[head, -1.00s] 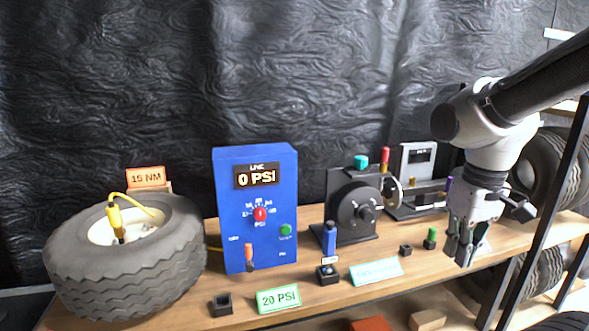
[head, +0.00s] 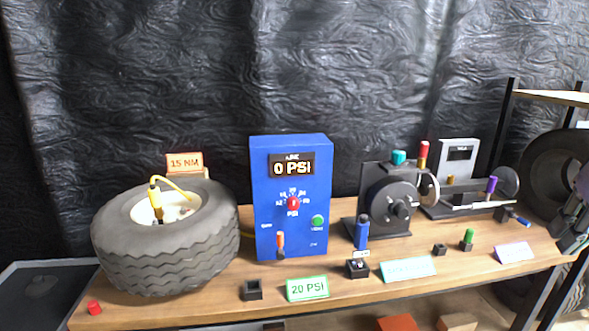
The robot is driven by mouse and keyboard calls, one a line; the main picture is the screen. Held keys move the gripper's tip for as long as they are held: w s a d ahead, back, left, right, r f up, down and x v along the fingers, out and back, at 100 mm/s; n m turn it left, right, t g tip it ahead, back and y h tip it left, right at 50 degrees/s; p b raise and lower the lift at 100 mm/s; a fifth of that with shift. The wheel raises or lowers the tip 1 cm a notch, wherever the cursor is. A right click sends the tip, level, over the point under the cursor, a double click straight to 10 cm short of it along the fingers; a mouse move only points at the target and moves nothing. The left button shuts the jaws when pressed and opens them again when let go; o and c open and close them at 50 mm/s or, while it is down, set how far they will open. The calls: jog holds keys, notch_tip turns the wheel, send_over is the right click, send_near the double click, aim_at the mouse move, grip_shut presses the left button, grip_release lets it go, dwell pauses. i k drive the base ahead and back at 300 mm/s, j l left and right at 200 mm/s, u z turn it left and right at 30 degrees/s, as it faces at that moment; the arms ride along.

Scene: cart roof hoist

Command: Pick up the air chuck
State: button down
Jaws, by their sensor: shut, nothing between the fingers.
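A yellow tool with a black tip, which looks like the air chuck (head: 155,201), stands upright in the hub of the tire (head: 165,262) at the left of the bench. A yellow hose loops from its top over the hub. My gripper (head: 568,244) is at the far right edge of the picture, partly cut off. It is shut and empty, far from the yellow tool.
A blue inflator box (head: 272,225) reading 0 PSI stands right of the tire. Small black holders, labels, a blue-handled tool (head: 362,232) and a black-disc machine (head: 392,206) fill the wooden bench (head: 200,308). A red cap (head: 94,308) lies front left.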

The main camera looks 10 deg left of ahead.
aim_at(156, 201)
jog(key=u, duration=1.5)
